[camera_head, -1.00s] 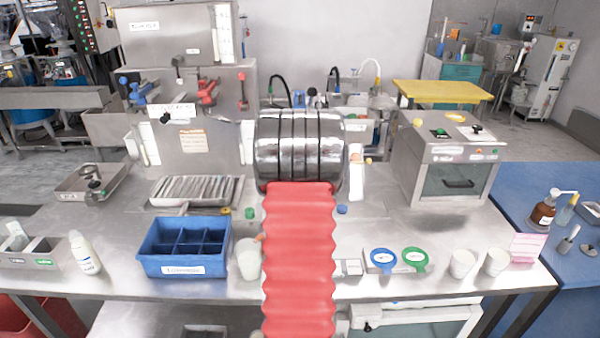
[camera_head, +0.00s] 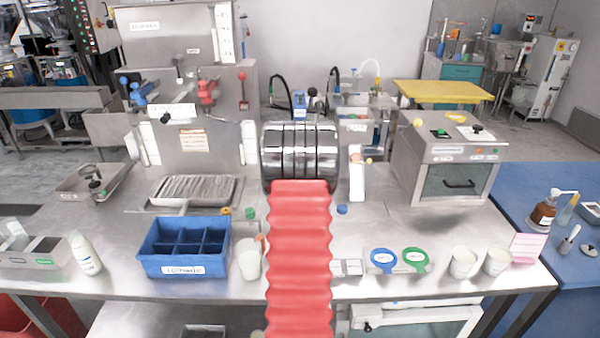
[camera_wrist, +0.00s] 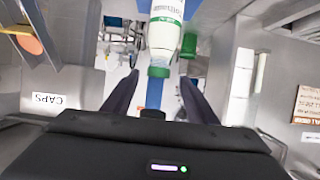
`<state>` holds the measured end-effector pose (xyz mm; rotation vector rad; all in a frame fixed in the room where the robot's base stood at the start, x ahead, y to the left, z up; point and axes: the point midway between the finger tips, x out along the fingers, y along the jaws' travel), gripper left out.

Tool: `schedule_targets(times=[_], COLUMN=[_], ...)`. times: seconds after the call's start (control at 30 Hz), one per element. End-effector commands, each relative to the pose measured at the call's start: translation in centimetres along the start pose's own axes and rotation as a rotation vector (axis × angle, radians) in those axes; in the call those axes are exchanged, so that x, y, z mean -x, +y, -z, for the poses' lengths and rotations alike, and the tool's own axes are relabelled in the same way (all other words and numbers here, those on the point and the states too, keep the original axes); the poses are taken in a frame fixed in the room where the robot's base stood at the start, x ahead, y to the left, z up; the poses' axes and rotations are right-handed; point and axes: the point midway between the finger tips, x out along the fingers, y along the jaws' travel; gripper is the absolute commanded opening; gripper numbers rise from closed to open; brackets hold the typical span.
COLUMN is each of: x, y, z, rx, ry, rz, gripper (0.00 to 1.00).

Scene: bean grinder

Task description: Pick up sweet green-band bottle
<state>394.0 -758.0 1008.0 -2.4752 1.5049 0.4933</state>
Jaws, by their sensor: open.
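A white bottle with a green band (camera_wrist: 165,32) and a green neck or cap shows at the top middle of the wrist view. Its capped end points toward my gripper. My gripper (camera_wrist: 160,80) is open, with one dark finger on each side of the line to the bottle's cap. The bottle appears just beyond the fingertips, and I see no grip on it. In the head view my arm hides the gripper and this bottle.
A green cylinder (camera_wrist: 189,45) stands close beside the bottle in the wrist view. In the head view, a blue divided bin (camera_head: 184,268), a white cup (camera_head: 249,262) and a white bottle (camera_head: 85,253) stand left of my arm. A grey machine (camera_head: 452,160) stands right.

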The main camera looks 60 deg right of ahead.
Motion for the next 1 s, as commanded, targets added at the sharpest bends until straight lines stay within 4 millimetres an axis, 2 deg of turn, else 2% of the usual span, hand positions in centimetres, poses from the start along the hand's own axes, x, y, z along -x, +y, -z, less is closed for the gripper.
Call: schedule_targets(times=[0.2,0.4,1.0], x=[-2.4,-4.0,-4.2], y=[0.3,0.3,0.4], z=[-0.2,-0.1,-0.1], rx=[0.0,0.0,0.0], ry=[-0.001,0.001,0.0], rz=[-0.001,0.0,-0.001], gripper=[0.53,0.53,0.53])
